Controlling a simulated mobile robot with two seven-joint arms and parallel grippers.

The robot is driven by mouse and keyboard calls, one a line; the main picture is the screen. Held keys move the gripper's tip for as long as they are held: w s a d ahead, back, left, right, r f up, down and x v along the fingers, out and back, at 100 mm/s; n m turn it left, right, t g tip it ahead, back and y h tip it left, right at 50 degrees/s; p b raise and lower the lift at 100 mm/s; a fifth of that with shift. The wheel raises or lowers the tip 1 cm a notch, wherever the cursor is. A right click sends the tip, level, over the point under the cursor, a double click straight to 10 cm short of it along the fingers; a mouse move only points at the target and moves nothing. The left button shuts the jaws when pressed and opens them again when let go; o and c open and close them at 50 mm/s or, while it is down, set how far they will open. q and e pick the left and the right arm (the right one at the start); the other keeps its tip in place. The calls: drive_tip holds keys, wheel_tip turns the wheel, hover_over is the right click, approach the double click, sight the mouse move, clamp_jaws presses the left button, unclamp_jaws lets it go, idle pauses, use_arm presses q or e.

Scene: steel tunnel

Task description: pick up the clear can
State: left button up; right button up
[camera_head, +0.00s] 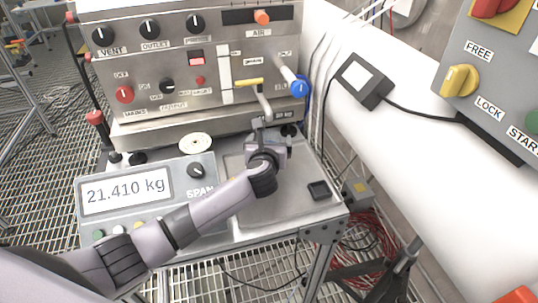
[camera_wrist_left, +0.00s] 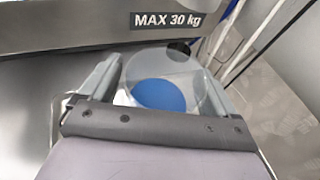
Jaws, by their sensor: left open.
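The clear can (camera_wrist_left: 150,62) is a see-through round shape with a blue patch (camera_wrist_left: 158,95) in it, in the left wrist view. A small dark round spot shows at its upper right. My left gripper (camera_wrist_left: 162,78) is open, with one finger on each side of the can. I cannot tell whether either finger touches it. In the head view my left gripper (camera_head: 268,132) is over the back of the steel bench top, and the can is largely hidden by it. My right gripper is not in view.
A steel control panel (camera_head: 215,105) with knobs and a blue-handled lever (camera_head: 298,88) stands close behind the gripper. A scale display (camera_head: 126,191) reads 21.410 kg. A small black block (camera_head: 319,190) lies on the bench's right side. A white pipe (camera_head: 440,180) runs at right.

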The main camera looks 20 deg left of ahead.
use_arm(q)
drive_tip(key=c, duration=1.2)
drive_tip(key=shift+r, duration=0.1)
drive_tip(key=shift+c, duration=0.2)
